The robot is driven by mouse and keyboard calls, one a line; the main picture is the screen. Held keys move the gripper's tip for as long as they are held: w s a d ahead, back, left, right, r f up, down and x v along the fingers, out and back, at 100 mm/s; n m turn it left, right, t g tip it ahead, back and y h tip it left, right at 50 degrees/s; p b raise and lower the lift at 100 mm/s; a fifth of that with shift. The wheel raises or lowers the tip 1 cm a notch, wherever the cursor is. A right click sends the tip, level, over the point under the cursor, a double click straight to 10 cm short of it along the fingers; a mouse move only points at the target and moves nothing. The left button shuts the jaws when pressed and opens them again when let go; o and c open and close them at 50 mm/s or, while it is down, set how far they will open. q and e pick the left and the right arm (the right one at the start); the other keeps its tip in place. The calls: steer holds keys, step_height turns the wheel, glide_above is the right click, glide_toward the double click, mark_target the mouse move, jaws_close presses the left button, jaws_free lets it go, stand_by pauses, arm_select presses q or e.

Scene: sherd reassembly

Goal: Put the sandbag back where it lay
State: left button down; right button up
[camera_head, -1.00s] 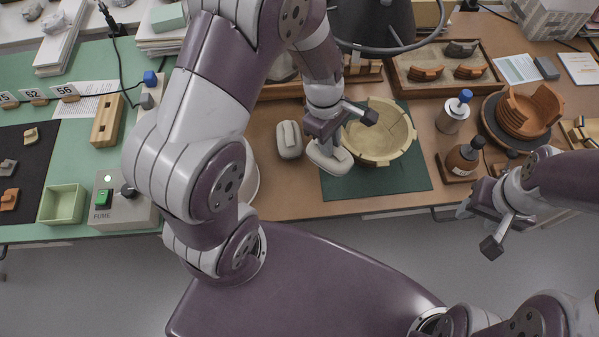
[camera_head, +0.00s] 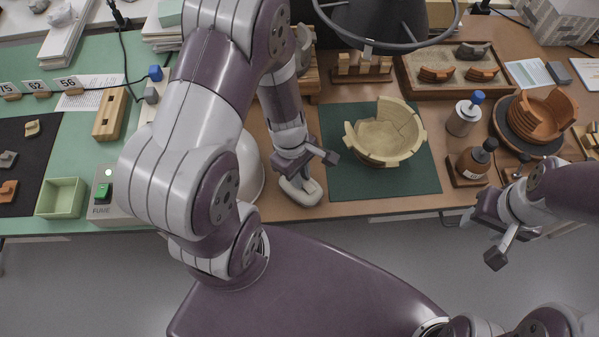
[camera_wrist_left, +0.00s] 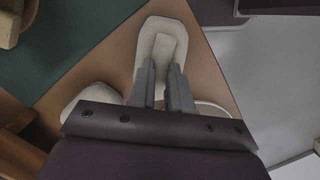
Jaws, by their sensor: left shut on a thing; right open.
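A pale, off-white sandbag (camera_head: 302,193) is at the brown table's front edge, just left of the green mat (camera_head: 345,185). My left gripper (camera_head: 294,176) is shut on its raised middle ridge. The held sandbag also shows in the left wrist view (camera_wrist_left: 176,28), with my gripper fingers (camera_wrist_left: 163,85) on it. I cannot tell whether it touches the table. A second pale sandbag (camera_wrist_left: 92,97) lies beside it in the left wrist view; my left arm hides it in the head view. My right gripper (camera_head: 492,228) is open and empty, in front of the table at the right.
A cream, partly rebuilt bowl (camera_head: 385,135) stands on the green mat. Brown bottle (camera_head: 473,162), blue-capped bottle (camera_head: 465,115) and orange sherds (camera_head: 540,112) stand to the right. A sherd tray (camera_head: 410,92) is behind. The mat's front is clear.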

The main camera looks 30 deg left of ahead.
arm_select(q)
steer(key=c, duration=1.1)
jaws_free()
steer(key=shift+f, duration=0.1)
step_height(320, 180, up, 17)
steer(key=m+p, duration=0.1)
steer(key=m, duration=0.4)
steer(key=m+t+y+p, duration=0.1)
steer(key=m, duration=0.4)
steer(key=m+y+p, duration=0.1)
steer(key=m, duration=0.4)
steer(key=shift+w+a+m+t+p, duration=0.1)
steer(key=shift+m+t+p, duration=0.25)
steer(key=shift+m+t, duration=0.05)
